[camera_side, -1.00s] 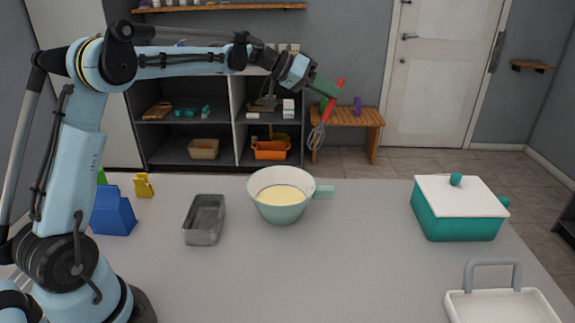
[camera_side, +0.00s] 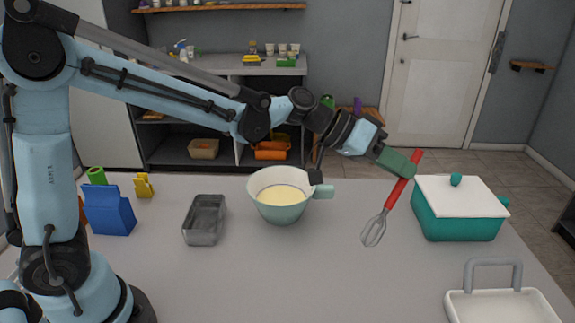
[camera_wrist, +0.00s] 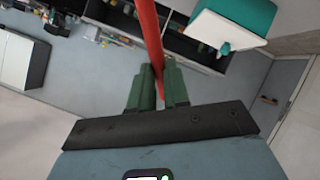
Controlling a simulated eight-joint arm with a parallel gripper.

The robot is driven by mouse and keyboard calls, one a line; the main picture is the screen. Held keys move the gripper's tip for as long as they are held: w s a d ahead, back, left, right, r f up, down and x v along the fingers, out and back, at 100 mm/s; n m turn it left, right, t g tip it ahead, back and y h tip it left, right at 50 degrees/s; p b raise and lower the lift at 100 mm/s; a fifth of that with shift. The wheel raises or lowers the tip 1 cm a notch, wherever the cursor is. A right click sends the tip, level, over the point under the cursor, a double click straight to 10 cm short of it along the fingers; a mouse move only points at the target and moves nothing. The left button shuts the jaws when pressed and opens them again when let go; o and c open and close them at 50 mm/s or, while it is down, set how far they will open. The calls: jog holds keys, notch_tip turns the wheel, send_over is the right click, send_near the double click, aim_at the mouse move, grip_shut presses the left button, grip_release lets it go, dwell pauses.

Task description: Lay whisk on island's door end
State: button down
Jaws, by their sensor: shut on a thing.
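The whisk (camera_side: 376,230) has a red handle and grey wires and hangs tilted, wires down, above the grey island top (camera_side: 300,275). My gripper (camera_side: 404,163) is shut on its red handle, between the bowl and the teal pot in the side view. In the wrist view the red handle (camera_wrist: 149,35) runs up between the green fingers (camera_wrist: 159,82). The wire end is out of the wrist view. The door (camera_side: 430,75) stands in the back wall, beyond the island's far right side.
A teal pot with a white lid (camera_side: 457,215) stands just right of the whisk. A white tray (camera_side: 500,305) is at front right. A pale bowl (camera_side: 281,200) and a metal tin (camera_side: 205,220) stand left. The front middle is clear.

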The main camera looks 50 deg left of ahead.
jog(key=w+a+f, duration=0.6)
jog(key=f, duration=0.3)
jog(key=shift+w+a+f, duration=0.2)
jog(key=shift+a+f, duration=0.05)
jog(key=shift+a, duration=0.1)
jog(key=shift+f, duration=0.1)
jog(key=c, duration=1.1)
grip_release()
